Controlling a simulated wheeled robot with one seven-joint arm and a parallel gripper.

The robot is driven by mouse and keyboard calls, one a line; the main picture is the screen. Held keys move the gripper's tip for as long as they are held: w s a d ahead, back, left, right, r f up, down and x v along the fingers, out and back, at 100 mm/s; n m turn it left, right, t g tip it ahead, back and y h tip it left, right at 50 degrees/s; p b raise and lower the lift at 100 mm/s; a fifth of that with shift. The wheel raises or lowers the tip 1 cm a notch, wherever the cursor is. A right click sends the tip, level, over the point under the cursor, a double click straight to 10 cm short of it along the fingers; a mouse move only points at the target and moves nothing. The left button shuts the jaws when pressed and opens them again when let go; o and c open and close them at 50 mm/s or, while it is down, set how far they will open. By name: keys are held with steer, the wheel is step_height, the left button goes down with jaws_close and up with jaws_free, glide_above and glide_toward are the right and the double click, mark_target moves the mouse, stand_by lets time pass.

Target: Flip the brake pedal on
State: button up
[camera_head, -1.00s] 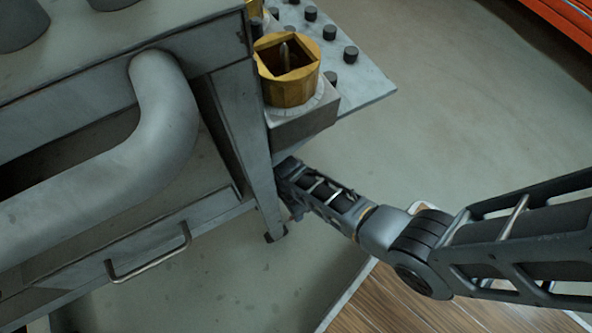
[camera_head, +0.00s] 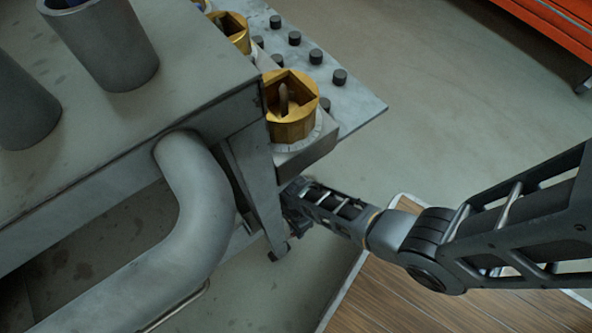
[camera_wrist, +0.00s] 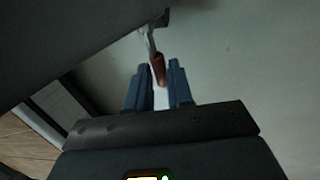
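In the wrist view a thin grey lever (camera_wrist: 149,38) with a reddish-brown end (camera_wrist: 158,70) hangs from above; it looks like the brake pedal. My gripper (camera_wrist: 160,80) has its two blue-grey fingers apart, one on each side of the reddish end. A gap shows on at least the right side, and I cannot tell whether the left finger touches it. In the head view my forearm reaches left to the table leg (camera_head: 262,190), low beside it. The fingertips and the pedal are hidden there behind the table's corner.
A grey metal table (camera_head: 120,120) with a thick curved pipe (camera_head: 195,215) fills the left. Brass square-socketed fittings (camera_head: 292,118) stand at its right edge, by a plate (camera_head: 350,110) with black knobs. Open floor (camera_head: 450,130) lies to the right, and an orange-red object (camera_head: 555,35) stands at upper right.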

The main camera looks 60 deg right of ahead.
steer(key=o, duration=0.3)
steer(key=p+v, duration=0.4)
steer(key=v, duration=0.3)
steer(key=shift+r+p, duration=0.3)
steer(key=shift+r, duration=0.1)
stand_by(0.3)
